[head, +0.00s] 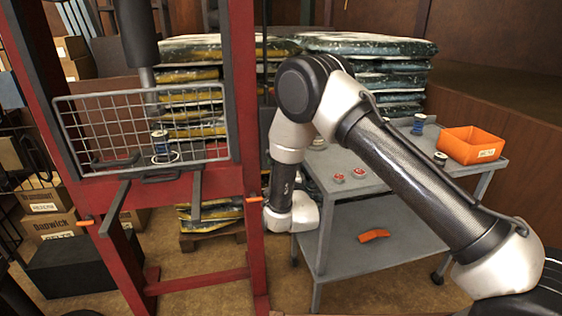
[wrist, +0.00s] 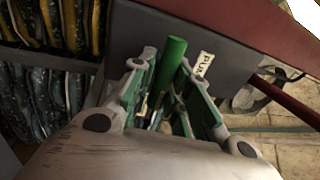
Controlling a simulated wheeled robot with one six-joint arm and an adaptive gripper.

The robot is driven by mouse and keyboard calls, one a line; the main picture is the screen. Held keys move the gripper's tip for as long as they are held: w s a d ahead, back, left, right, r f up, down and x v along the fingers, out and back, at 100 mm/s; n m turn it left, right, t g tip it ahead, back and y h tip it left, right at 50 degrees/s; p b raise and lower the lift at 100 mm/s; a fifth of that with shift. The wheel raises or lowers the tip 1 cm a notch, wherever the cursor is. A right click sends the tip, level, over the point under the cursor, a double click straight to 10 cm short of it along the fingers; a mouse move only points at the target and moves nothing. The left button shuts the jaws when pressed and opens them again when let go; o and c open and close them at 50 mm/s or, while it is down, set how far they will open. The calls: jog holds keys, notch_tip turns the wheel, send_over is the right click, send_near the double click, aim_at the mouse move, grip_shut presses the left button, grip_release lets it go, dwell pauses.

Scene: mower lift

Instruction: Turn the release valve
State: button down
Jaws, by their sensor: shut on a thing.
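In the wrist view, my gripper (wrist: 164,84) has its green-padded fingers on either side of a green rod (wrist: 172,56) and is shut on it. The rod stands out beside a dark grey panel. A white label (wrist: 204,66) on that panel, partly cut off, starts with "PUM". The frames do not show plainly whether the green rod is the release valve. In the head view, the red press frame (head: 255,215) hides my gripper; my wrist reaches behind its right post.
A wire guard (head: 150,130) hangs on the press. A grey cart (head: 365,275) with an orange bin (head: 470,145) and small parts stands right of it. Stacked bags (head: 370,48) are behind. Cardboard boxes (head: 50,225) stand at the left.

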jog(key=shift+r, duration=0.25)
jog(key=c, duration=1.4)
grip_release()
jog(key=shift+f, duration=0.15)
jog(key=shift+s, duration=0.25)
jog(key=v, duration=1.1)
jog(key=shift+s+d+f, duration=0.1)
jog(key=shift+s+d, duration=0.05)
jog(key=shift+s, duration=0.05)
